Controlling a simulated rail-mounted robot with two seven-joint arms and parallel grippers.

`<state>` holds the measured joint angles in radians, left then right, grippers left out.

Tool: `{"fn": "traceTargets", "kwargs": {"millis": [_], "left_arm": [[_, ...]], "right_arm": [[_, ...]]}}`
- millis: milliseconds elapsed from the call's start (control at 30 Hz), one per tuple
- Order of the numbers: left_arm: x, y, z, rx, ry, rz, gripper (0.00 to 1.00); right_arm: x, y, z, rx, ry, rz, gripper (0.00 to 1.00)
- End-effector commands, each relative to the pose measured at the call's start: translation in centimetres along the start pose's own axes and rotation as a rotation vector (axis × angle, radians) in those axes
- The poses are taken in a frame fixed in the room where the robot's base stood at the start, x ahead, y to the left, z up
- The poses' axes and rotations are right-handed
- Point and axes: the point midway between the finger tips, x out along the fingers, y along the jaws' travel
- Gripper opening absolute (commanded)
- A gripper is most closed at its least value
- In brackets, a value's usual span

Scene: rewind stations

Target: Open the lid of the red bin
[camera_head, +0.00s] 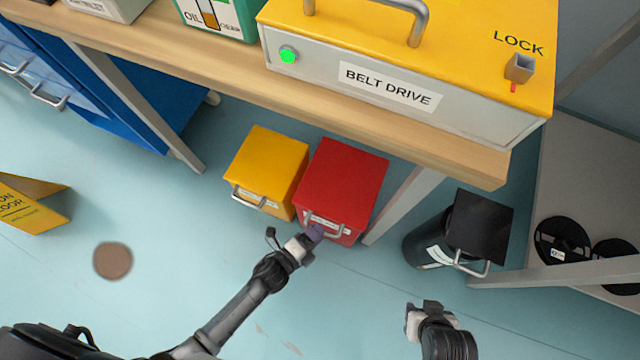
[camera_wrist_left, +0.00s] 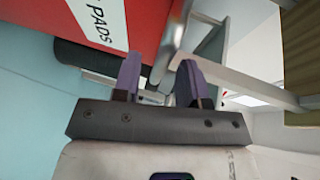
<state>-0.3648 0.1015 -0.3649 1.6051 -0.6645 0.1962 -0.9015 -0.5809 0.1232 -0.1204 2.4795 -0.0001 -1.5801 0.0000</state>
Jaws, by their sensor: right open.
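The red bin (camera_head: 342,178) stands on the floor under the workbench, and its lid is shut. A silver handle (camera_head: 340,228) is on its front edge. My left gripper (camera_head: 314,233) is at the handle's left part, with its purple fingers partly covering the handle and label. In the left wrist view the red bin's front (camera_wrist_left: 70,22) with "PADS" on its label fills the upper left. There the fingers of my left gripper (camera_wrist_left: 160,70) are apart, with the silver handle (camera_wrist_left: 173,38) between or just beyond them; contact cannot be told. My right gripper (camera_head: 424,308) is open and empty above the floor.
A yellow bin (camera_head: 267,165) stands directly left of the red one. A black bin (camera_head: 428,243) stands to the right, past a bench leg (camera_head: 402,203). The wooden bench (camera_head: 220,88) with the belt drive box (camera_head: 470,85) overhangs behind. The floor in front is mostly clear.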

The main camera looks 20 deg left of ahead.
Motion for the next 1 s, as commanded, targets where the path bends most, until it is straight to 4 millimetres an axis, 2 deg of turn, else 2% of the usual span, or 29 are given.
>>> {"fn": "traceTargets", "kwargs": {"millis": [200,567,1000], "left_arm": [[1.5,0.0,0.0,0.001,0.0,-0.001,0.39],[1.8,0.0,0.0,0.0,-0.001,0.001,0.39],[1.8,0.0,0.0,0.0,-0.001,0.0,0.0]], "right_arm": [[0.7,0.1,0.2,-0.003,0.0,0.003,0.43],[0.7,0.0,0.2,0.001,0.001,0.0,0.43],[0.7,-0.2,0.1,0.007,0.002,-0.005,0.43]]}}
